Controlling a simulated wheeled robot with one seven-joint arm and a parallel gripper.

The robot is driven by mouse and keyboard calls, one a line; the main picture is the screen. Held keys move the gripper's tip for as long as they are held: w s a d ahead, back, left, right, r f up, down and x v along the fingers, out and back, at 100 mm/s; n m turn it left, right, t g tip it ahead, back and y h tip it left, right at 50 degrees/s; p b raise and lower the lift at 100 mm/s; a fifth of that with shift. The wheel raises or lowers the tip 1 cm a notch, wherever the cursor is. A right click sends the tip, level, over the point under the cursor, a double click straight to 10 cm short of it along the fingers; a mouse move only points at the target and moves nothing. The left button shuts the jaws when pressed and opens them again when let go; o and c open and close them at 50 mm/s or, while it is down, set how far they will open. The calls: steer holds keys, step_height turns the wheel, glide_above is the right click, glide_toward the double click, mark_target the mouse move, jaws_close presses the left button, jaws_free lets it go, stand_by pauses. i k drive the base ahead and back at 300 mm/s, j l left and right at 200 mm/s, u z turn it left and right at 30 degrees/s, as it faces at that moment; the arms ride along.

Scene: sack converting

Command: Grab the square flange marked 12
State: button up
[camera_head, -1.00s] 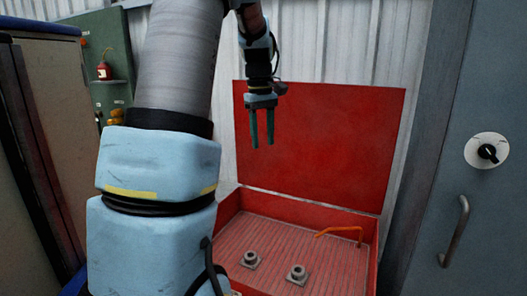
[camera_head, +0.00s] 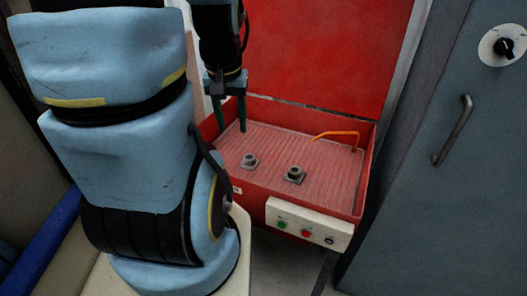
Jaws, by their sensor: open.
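Two small grey square flanges lie on the ribbed floor of an open red box. The left flange (camera_head: 250,161) is nearer my gripper. The right flange (camera_head: 294,174) sits a little to its right and closer to the camera. Both have a square base and a raised round hub. No number can be read on either, so I cannot tell which is marked 12. My gripper (camera_head: 229,122) points down with its fingers apart and nothing between them. It shows above and to the left of both flanges, apart from them.
The red box (camera_head: 214,126) has low walls and a raised lid (camera_head: 322,50) behind. An orange bent rod (camera_head: 337,134) is at its back right. A control panel (camera_head: 309,224) with buttons is on the front. A grey cabinet (camera_head: 420,210) with a handle stands right.

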mark_target(294, 175)
steer(key=k+j+z, duration=0.2)
steer(key=z, duration=0.2)
steer(key=k+j+z, duration=0.1)
steer(key=k+z, duration=0.2)
steer(key=z, duration=0.15)
